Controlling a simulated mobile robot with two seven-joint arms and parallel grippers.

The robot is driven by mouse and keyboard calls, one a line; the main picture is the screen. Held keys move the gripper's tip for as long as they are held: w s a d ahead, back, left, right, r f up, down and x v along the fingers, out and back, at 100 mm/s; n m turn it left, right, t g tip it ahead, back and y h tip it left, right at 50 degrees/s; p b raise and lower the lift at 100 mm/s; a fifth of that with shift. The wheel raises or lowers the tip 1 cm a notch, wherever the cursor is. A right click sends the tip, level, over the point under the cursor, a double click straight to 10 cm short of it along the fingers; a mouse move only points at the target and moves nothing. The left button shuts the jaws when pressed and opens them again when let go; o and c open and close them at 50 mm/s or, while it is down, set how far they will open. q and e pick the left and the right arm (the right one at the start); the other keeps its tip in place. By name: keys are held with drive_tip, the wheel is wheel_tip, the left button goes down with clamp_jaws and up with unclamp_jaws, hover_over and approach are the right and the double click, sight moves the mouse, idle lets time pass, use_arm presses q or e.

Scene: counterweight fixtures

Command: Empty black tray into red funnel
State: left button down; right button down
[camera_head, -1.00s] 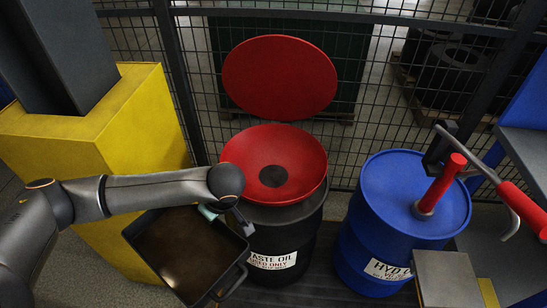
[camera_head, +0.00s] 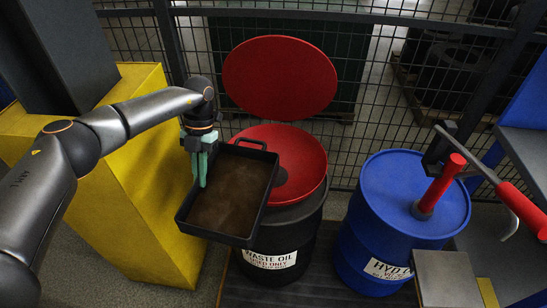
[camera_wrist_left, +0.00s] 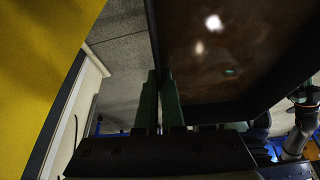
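The black tray (camera_head: 264,202) is held up in the head view, with a dark brown, shiny liquid inside. Its right side overlaps the left part of the red funnel (camera_head: 305,150) in the picture. The funnel sits on the black waste oil drum (camera_head: 300,235) and its round red lid stands open behind it. My left gripper (camera_head: 200,170) has green fingers at the tray's left wall. In the left wrist view the fingers (camera_wrist_left: 160,105) sit close on either side of the tray wall (camera_wrist_left: 156,45). My right gripper is not seen.
A yellow block (camera_head: 165,215) stands left of the tray, close to my left arm. A blue drum (camera_head: 385,230) with a red-handled pump (camera_head: 440,185) stands to the right. A wire mesh fence (camera_head: 375,100) runs behind, near the red lid (camera_head: 280,77).

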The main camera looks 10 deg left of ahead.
use_arm(q)
drive_tip(key=w+a+r+n+t+h, duration=0.2)
drive_tip(key=w+r+n, duration=0.2)
drive_tip(key=n, duration=0.6)
drive_tip(key=w+a+r+n+t+h, duration=0.2)
drive_tip(key=w+r+n+t, duration=0.1)
drive_tip(key=r+n, duration=0.6)
drive_tip(key=shift+w+a+r+n+h, duration=0.15)
drive_tip(key=shift+w+a+n+h, duration=0.2)
drive_tip(key=shift+w, duration=0.55)
